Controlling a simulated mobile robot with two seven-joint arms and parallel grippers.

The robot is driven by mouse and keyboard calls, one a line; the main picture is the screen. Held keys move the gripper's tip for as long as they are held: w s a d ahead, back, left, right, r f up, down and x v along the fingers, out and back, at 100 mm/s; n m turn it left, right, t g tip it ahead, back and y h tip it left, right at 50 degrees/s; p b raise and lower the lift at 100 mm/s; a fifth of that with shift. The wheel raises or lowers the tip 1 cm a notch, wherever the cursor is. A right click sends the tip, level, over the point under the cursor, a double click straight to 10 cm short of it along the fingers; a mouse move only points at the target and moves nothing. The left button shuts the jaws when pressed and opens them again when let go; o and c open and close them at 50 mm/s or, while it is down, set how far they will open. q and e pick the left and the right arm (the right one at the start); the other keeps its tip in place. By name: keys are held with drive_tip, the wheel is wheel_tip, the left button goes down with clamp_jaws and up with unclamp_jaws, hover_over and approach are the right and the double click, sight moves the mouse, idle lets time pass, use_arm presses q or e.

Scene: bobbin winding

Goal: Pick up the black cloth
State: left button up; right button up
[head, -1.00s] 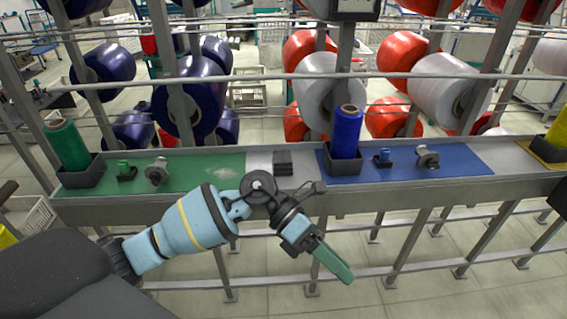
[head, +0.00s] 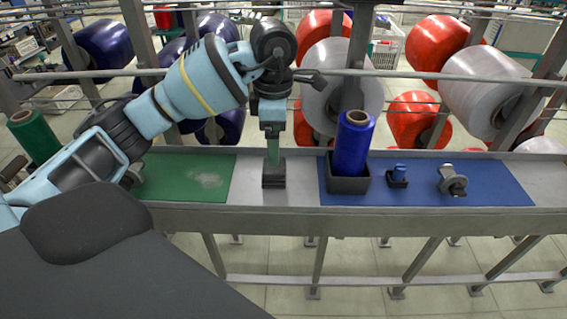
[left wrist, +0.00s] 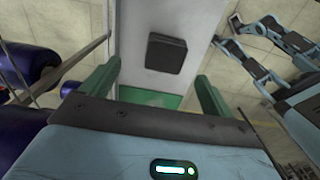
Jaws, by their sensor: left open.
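The black cloth (head: 273,182) is a small, dark, folded square pad on the bare grey strip of the shelf, between the green mat and the blue mat. In the left wrist view the cloth (left wrist: 166,53) lies flat beyond the fingertips and between their lines. My left gripper (head: 273,162) points down over the cloth in the head view. Its two green fingers stand wide apart with nothing between them in the left wrist view (left wrist: 152,86). In the head view the fingertips overlap the cloth's back edge; I cannot tell the exact gap. My right gripper is not in view.
A blue thread cone (head: 353,143) in a black holder (head: 348,185) stands right of the cloth. The green mat (head: 200,178) lies left of it. A rail (head: 420,73) runs behind.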

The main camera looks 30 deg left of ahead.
sight(274, 173)
use_arm(q)
drive_tip(key=shift+s+f, duration=0.2)
drive_tip(key=shift+s, duration=0.1)
drive_tip(key=shift+s+f, duration=0.15)
drive_tip(key=shift+f, duration=1.15)
drive_tip(key=shift+d+f+p, duration=0.1)
drive_tip(key=shift+f+p, duration=0.25)
drive_tip(key=shift+f, duration=2)
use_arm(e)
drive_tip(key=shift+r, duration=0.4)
use_arm(q)
drive_tip(key=shift+c, duration=0.2)
drive_tip(key=c, duration=1)
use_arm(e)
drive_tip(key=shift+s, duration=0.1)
